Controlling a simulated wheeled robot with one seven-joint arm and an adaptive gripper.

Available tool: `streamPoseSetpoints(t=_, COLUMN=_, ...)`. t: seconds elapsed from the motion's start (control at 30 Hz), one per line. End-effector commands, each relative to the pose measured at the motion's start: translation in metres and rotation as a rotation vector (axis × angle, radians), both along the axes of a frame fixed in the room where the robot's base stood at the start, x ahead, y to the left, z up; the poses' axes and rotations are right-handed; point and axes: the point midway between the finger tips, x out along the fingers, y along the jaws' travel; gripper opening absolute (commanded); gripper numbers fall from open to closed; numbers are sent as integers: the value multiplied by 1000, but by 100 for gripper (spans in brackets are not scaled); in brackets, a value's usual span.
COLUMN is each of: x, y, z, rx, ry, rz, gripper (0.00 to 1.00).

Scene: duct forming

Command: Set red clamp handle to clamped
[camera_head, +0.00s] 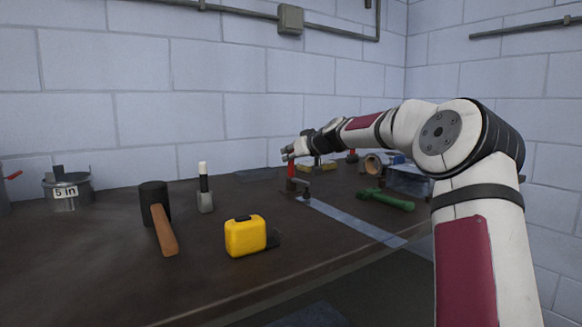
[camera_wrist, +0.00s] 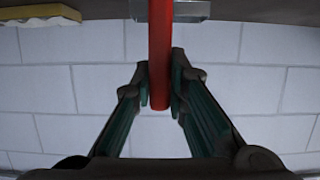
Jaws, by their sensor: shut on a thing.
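The red clamp handle (camera_head: 291,170) stands roughly upright on the bench in the head view. In the wrist view the red handle (camera_wrist: 160,55) runs down between the two fingers. My gripper (camera_wrist: 160,88) is shut on the handle near its free end, with a finger pad on each side. My gripper (camera_head: 289,153) also shows in the head view at the top of the handle, small and partly unclear. The clamp's jaw is too small to make out.
A yellow tape measure (camera_head: 246,235), a mallet (camera_head: 158,215) and a white-topped tool (camera_head: 204,188) stand left of the clamp. A green tool (camera_head: 387,200) lies to the right beside the metal strip (camera_head: 350,220). The wall (camera_head: 240,95) is behind the bench.

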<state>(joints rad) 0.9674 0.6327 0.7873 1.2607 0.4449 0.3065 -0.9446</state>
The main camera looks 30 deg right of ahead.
Motion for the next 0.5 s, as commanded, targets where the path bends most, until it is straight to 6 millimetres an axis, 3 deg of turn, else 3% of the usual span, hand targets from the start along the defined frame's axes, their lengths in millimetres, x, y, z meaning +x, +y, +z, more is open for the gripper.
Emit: streamPoseSetpoints(t=0.5, x=0, y=-1, z=-2, rx=1, ry=-32, rz=0, gripper=0)
